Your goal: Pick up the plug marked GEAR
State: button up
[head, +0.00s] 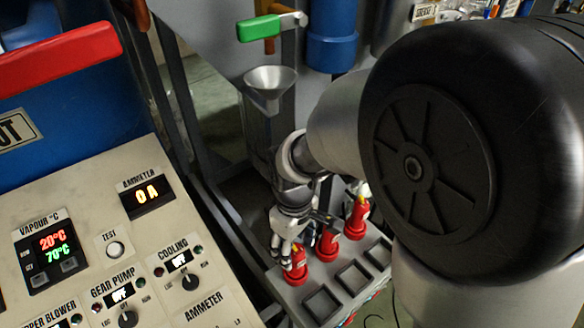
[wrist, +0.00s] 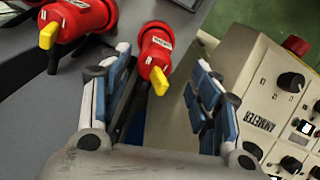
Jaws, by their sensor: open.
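Several red plugs stand in a row on a grey box. The nearest red plug (head: 297,270) is just below my gripper (head: 287,246) in the head view. In the wrist view this red plug (wrist: 155,46), with a yellow end and a white label, shows between the blue pads of my gripper (wrist: 160,66). The label is too small to read, so I cannot tell whether it says GEAR. My gripper is open, with a finger on either side of the plug and gaps visible. A second red plug (wrist: 82,18) is at the left in the wrist view.
The middle red plug (head: 327,246) and the far red plug (head: 356,218) stand close beside it. Empty square sockets (head: 321,303) lie in front on the box. A control panel (head: 95,255) stands at the left, and a metal funnel (head: 270,82) is behind.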

aim_at(296, 263)
jog(key=f, duration=0.7)
jog(key=shift+w+d, duration=0.2)
jog(key=shift+w, duration=0.1)
jog(key=shift+c, duration=0.2)
jog(key=c, duration=1.3)
